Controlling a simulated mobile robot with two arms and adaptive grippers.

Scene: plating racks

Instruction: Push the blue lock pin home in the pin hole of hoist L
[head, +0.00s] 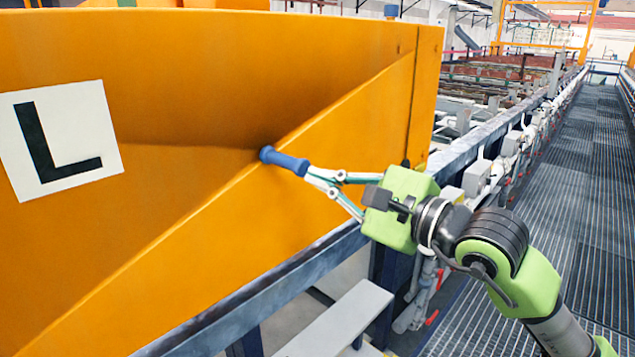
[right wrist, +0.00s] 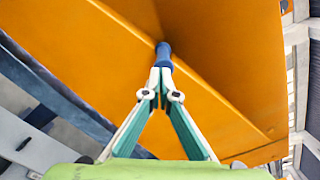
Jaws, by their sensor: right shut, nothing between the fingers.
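The blue lock pin (head: 285,161) sticks out at the sloping edge of the orange hoist (head: 310,225), which bears a white plate with a black L (head: 60,140). My right gripper (head: 307,177) is shut, with its fingertips at the near end of the pin and nothing between them. In the right wrist view, the pin (right wrist: 164,52) lies straight ahead of the closed fingertips (right wrist: 164,70). The tips look to touch the pin's end. The pin hole is hidden, so I cannot tell how deep the pin sits. My left gripper is out of view.
A blue-grey rail (head: 290,270) runs below the hoist, with a grey step (head: 340,322) under it. A grated walkway (head: 560,180) stretches away on the right.

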